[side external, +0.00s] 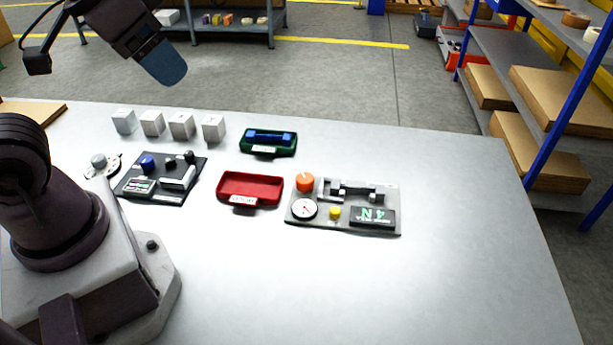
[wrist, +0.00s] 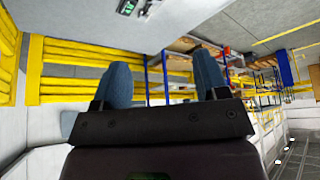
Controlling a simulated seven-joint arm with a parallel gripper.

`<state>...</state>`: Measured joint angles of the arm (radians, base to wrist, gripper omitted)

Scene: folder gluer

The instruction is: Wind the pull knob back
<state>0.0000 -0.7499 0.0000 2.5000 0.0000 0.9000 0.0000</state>
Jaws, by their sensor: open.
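My gripper (side external: 166,66) is raised high above the far left of the table, empty and well away from the panels. Its two blue fingers stand apart in the wrist view (wrist: 163,72). A dark panel (side external: 130,186) on the table carries a blue knob (side external: 148,162), a black knob (side external: 189,156), a light lever and a small display. A grey instrument (side external: 385,232) carries an orange knob (side external: 305,182), a round dial, a yellow button, a bracket and a display reading 4N. I cannot tell which is the pull knob.
Several pale cubes (side external: 181,126) stand in a row behind the dark panel. A green tray (side external: 268,152) holds a blue part. A red tray (side external: 250,188) looks empty. A round grey dial (side external: 99,162) lies at the left. The table's right and front are clear.

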